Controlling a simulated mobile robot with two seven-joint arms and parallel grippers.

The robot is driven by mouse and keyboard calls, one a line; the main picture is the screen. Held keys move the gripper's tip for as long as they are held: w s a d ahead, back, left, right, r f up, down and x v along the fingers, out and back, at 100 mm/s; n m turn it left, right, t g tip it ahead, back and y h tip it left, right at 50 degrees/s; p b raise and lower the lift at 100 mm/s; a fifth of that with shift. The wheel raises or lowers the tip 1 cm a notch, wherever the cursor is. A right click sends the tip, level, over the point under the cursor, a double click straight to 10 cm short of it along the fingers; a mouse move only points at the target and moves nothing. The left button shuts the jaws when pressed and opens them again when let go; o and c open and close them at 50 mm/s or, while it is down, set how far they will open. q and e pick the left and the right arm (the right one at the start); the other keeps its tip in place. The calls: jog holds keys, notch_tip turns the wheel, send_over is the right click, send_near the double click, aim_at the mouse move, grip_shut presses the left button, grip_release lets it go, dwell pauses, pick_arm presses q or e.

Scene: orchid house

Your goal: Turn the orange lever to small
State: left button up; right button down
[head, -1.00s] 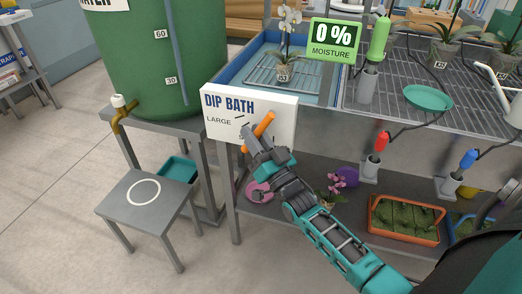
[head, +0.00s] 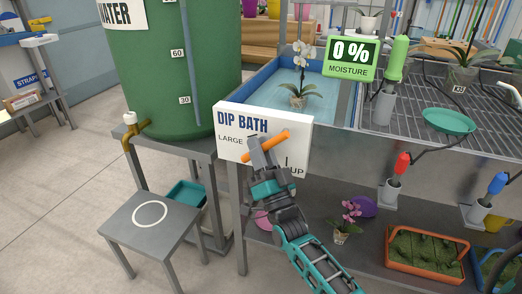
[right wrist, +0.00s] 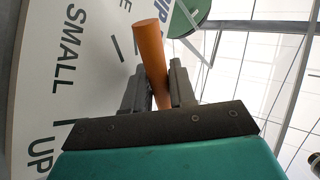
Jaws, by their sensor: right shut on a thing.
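The orange lever (head: 279,137) is on the white dip bath panel (head: 228,122), which reads LARGE at its left and UP at its lower right. It slants up to the right in the head view. My right gripper (head: 262,150) is at the lever. In the right wrist view the lever (right wrist: 148,48) passes between the two fingers of the right gripper (right wrist: 158,82), which are shut on it. The word SMALL shows on the panel (right wrist: 92,72) at the left there. My left gripper is not in view.
The blue bath (head: 262,82) behind the panel holds a potted white orchid (head: 298,92). A green water tank (head: 150,75) and a grey stool (head: 125,232) stand to the left. A lower shelf under the panel holds plants.

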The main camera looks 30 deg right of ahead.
jog(key=c, duration=1.1)
grip_release()
jog(key=v, duration=1.3)
jog(key=shift+r, duration=0.1)
